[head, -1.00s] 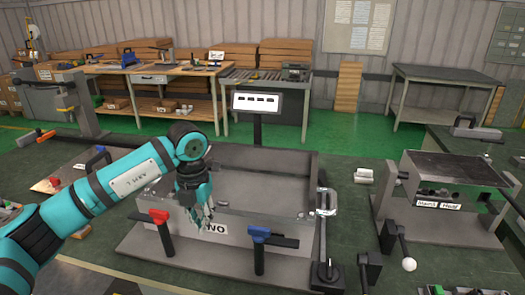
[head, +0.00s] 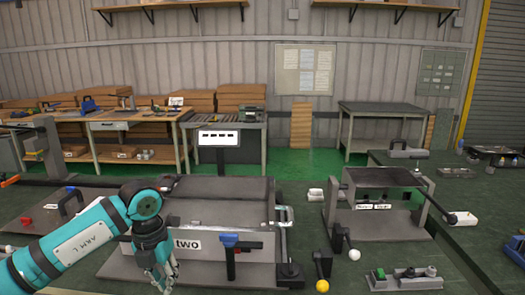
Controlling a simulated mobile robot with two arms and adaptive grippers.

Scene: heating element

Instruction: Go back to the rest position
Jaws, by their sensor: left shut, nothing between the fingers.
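My left arm comes in from the lower left, and its gripper (head: 163,284) points down in front of the grey box labelled "two" (head: 210,243). The gripper is shut and empty. It overlaps the left part of the box front in the picture; I cannot tell how close it is. A blue-handled clamp (head: 232,243) stands at the box front, to the right of the gripper. A dark grey panel (head: 222,189) shows at the top of the box. My right gripper is not in view.
A small display (head: 219,137) stands behind the box. To the right is a grey stand (head: 385,225) with levers in front. A yellow ball knob (head: 322,286) and a small fixture (head: 405,280) sit at the front. Workbenches (head: 112,125) line the back wall.

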